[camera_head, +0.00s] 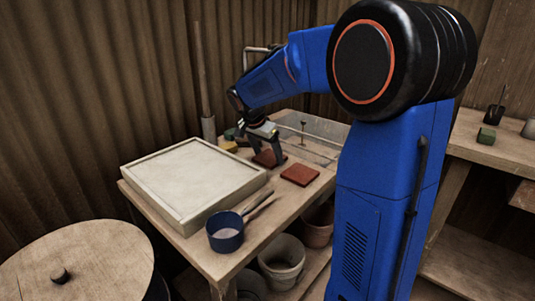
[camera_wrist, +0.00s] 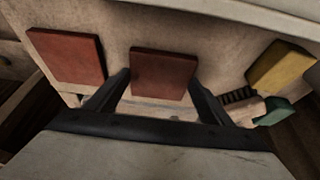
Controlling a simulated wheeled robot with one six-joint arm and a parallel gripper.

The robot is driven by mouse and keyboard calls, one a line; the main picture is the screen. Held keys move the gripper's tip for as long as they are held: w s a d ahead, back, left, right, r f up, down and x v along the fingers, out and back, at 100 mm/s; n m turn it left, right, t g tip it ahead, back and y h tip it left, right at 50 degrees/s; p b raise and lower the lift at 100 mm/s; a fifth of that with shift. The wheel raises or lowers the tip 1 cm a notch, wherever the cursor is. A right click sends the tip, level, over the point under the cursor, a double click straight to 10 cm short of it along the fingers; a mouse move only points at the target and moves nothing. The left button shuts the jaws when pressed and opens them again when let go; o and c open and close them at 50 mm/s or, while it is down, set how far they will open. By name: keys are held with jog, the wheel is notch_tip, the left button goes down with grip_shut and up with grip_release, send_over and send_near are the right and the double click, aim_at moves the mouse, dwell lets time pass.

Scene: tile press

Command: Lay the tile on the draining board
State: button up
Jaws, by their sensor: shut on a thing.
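My gripper (camera_head: 266,148) is at the back of the wooden table, pointing down, shut on a red-brown square tile (camera_head: 268,158). In the wrist view this tile (camera_wrist: 163,74) sits between the two fingertips (camera_wrist: 163,88). It is at or just above the tabletop; I cannot tell if they touch. A second red-brown tile (camera_head: 300,175) lies flat to the right of it, and it also shows in the wrist view (camera_wrist: 68,56). A pale framed board (camera_head: 190,180) lies on the table to the left; I cannot tell whether it is the draining board.
A dark blue cup (camera_head: 226,232) stands at the table's front edge with tools beside it. A yellow block (camera_wrist: 281,68) and a green block (camera_wrist: 276,110) lie close to my gripper. A bucket (camera_head: 283,260) stands under the table. The pale board's top is bare.

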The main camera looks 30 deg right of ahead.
jog(key=o, duration=1.2)
jog(key=v, duration=1.2)
jog(key=shift+s, duration=0.1)
